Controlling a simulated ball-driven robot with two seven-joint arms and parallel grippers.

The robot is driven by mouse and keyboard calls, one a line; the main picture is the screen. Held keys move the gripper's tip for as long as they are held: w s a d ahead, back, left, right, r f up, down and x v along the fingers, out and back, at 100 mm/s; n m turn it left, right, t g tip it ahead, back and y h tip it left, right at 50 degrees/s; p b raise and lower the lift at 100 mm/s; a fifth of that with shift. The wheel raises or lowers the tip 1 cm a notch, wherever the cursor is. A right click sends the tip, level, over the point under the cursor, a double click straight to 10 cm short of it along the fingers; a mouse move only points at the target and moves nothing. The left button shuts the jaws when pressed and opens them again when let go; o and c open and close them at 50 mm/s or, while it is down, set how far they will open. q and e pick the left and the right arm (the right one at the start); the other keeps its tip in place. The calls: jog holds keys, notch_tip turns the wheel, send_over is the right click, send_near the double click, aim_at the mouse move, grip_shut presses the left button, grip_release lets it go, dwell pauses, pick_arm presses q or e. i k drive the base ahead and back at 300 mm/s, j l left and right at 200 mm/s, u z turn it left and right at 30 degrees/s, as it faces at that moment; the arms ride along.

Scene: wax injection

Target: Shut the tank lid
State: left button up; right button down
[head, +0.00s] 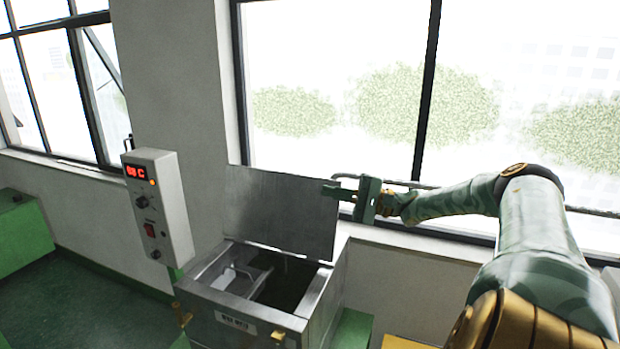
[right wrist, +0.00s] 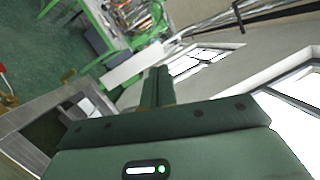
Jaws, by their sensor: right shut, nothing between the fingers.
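The tank (head: 255,318) is a steel box with its lid (head: 281,213) raised, standing nearly upright along the back edge. The tank's open top shows a compartment with a white piece on the left and a dark compartment on the right. My right gripper (head: 330,190) is shut and empty, by the upper right corner of the lid. I cannot tell whether it touches the lid. In the right wrist view my gripper fingers (right wrist: 157,88) point away from the camera, and the tank's steel rim (right wrist: 40,115) shows at the lower left. My left gripper is not in view.
A control box (head: 158,205) with a red display stands left of the tank. A window (head: 340,90) and its sill are behind the lid. A green block (head: 22,235) stands at far left. Green floor (head: 85,298) is clear between it and the tank.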

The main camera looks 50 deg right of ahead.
aim_at(285, 211)
jog(key=i+l, duration=0.2)
jog(key=l, duration=0.2)
jog(key=i+l, duration=0.15)
jog(key=l, duration=0.25)
jog(key=i+l, duration=0.2)
jog(key=l, duration=0.2)
